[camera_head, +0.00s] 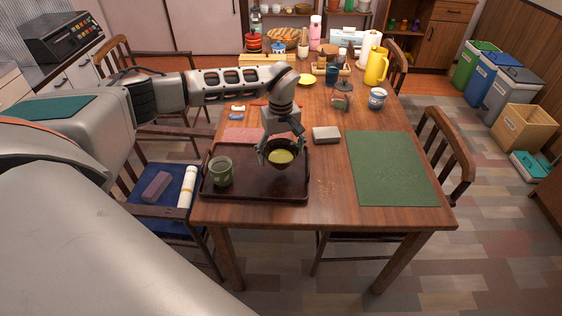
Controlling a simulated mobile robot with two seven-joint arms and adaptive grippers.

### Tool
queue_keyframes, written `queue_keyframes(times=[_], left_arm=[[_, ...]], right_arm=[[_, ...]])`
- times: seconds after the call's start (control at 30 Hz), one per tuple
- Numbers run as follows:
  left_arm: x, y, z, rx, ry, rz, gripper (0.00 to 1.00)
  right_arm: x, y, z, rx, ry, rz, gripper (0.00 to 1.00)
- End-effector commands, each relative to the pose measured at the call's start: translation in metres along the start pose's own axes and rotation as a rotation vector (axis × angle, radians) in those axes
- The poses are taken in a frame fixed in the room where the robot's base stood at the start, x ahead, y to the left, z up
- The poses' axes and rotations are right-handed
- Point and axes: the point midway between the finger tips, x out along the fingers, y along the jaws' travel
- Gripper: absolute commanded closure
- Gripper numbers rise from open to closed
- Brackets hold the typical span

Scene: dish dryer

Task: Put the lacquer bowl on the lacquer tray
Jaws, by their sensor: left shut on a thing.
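The lacquer bowl (282,157) is dark outside with a yellow-green inside, and it is upright. My left gripper (280,150) is shut on the bowl, with its fingers at the bowl's rim. The lacquer tray (259,192) is a dark rectangular tray at the near left of the table. The bowl shows over the tray's right part; I cannot tell whether it touches the tray. A green cup (221,171) stands on the tray's left side. My right gripper is not in view.
A green mat (391,168) lies at the right of the table. A grey block (326,135) lies just right of the gripper. A pink cloth (246,134) lies behind the tray. A yellow pitcher (376,66) and a white-blue cup (377,98) stand farther back.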

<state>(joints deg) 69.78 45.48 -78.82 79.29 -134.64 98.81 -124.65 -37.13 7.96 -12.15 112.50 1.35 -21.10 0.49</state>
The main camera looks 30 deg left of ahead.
Motion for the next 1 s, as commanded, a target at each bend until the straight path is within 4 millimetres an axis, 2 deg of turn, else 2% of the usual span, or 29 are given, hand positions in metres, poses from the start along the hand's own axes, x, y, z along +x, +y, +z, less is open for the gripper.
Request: queue_keyframes(times=[0.1,0.2,0.6,0.63,0.7,1.0], left_arm=[[0.021,-0.001,0.002,-0.001,-0.004,-0.004,0.46],[0.03,0.0,0.001,0.0,-0.003,-0.002,0.46],[0.034,0.0,0.001,0.0,-0.002,-0.002,0.46],[0.035,0.0,0.001,0.0,-0.002,-0.002,0.19],[0.034,0.0,0.001,0.0,-0.002,-0.002,0.05],[0.034,0.0,0.001,0.0,-0.002,-0.002,0.05]], right_arm=[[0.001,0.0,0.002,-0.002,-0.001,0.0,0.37],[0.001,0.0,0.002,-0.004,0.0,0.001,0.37],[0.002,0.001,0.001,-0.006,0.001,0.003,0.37],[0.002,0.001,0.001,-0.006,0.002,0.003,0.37],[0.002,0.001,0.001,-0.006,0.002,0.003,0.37],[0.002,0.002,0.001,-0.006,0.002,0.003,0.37]])
